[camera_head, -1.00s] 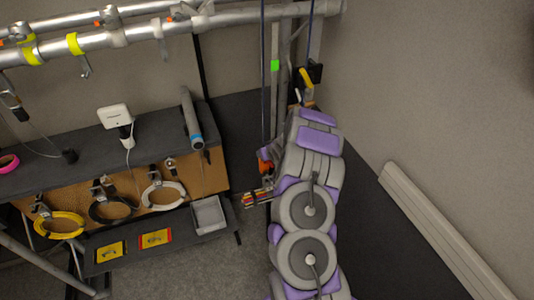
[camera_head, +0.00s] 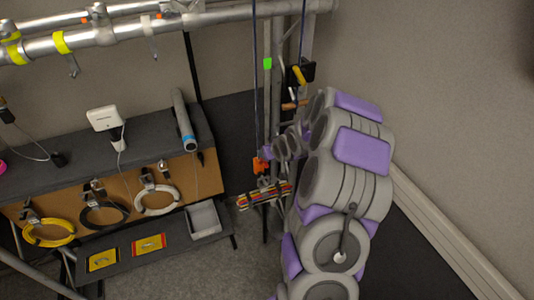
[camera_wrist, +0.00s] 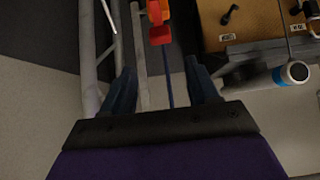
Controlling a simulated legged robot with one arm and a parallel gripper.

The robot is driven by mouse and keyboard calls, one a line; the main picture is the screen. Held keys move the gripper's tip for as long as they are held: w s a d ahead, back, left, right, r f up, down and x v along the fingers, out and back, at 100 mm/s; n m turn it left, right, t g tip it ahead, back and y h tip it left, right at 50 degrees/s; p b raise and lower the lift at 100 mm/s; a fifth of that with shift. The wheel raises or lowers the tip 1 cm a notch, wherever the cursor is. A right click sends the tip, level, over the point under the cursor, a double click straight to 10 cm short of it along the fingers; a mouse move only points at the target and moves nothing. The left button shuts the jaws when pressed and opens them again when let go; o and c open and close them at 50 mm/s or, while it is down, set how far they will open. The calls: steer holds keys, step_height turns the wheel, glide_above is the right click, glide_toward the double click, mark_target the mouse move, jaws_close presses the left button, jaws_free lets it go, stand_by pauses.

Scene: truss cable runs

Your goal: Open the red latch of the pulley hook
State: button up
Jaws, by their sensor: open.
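The pulley hook with its red-orange latch (camera_head: 260,166) hangs on a dark blue rope in the head view, just left of my arm's end. Red and orange parts of it (camera_wrist: 158,22) also show at the top centre of the wrist view. My gripper (camera_wrist: 160,75) is open and empty, its two dark fingers apart on either side of the rope's line. The red-orange parts lie beyond the fingertips, apart from them. In the head view my own arm largely hides the gripper. I cannot tell from these views whether the latch is open.
A bundle of coloured cables (camera_head: 265,195) hangs just below the hook. Metal truss tubes (camera_head: 130,30) run along the top. A shelf bench (camera_head: 60,175) on the left carries cable coils, a grey tray (camera_head: 203,220) and a cylinder (camera_head: 184,120). A wall is at right.

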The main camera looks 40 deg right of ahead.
steer(key=shift+v, duration=2.3)
